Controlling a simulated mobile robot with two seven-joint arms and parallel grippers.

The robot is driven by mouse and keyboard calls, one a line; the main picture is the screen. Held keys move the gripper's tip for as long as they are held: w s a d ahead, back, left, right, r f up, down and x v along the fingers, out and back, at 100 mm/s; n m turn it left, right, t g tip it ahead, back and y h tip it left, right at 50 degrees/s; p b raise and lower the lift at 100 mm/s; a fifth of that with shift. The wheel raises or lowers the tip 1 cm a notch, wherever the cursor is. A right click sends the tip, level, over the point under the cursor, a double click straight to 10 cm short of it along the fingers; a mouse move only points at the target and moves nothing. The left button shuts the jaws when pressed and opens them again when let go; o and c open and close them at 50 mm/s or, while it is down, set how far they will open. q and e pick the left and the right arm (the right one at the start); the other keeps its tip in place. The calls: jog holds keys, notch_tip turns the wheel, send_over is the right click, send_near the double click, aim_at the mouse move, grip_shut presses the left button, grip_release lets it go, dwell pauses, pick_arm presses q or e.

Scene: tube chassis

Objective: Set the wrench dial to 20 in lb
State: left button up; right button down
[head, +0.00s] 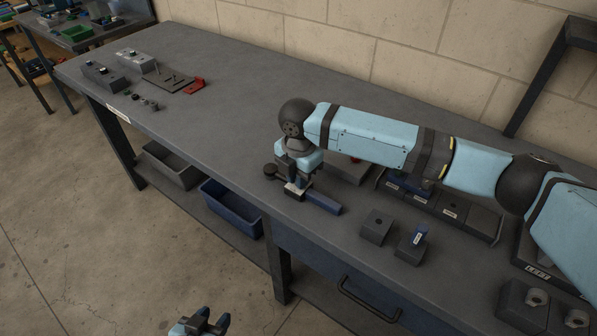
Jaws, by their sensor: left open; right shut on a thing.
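The wrench, with a blue handle (323,202), lies on the grey bench below my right forearm. My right gripper (296,188) points down at the left end of this handle. It is shut on a small part there, apparently the wrench dial, which the fingers mostly hide. The dial's marks and setting are too small to read. A dark round piece (270,169) stands just left of the gripper. My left gripper (201,326) is open and empty at the bottom edge of the view, over the floor and apart from the bench.
Blocks, small parts and a red piece (194,86) sit at the far left. The bench between is clear.

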jog(key=shift+s+r+m+p, duration=0.1)
jog(key=shift+r+m+p, duration=0.25)
jog(key=shift+m+p, duration=0.65)
jog(key=m+p, duration=0.3)
jog(key=p, duration=0.3)
jog(key=shift+m+p, duration=0.9)
jog(key=shift+p, duration=0.35)
jog(key=m+p, duration=0.2)
jog(key=p, duration=0.1)
jog(key=shift+f+m, duration=0.15)
jog(key=shift+m, duration=0.25)
pick_arm(q)
notch_tip(320, 180, up, 13)
jog(key=p, duration=0.1)
jog(key=shift+s+a+m+p, duration=0.3)
jog(key=shift+s+a, duration=0.05)
jog(key=shift+a, duration=0.1)
pick_arm(e)
jog(key=shift+f+m, duration=0.15)
jog(key=shift+m, duration=0.65)
pick_arm(q)
jog(key=shift+f, duration=0.25)
pick_arm(e)
jog(key=c, duration=1.1)
grip_release()
pick_arm(q)
jog(key=shift+r, duration=0.1)
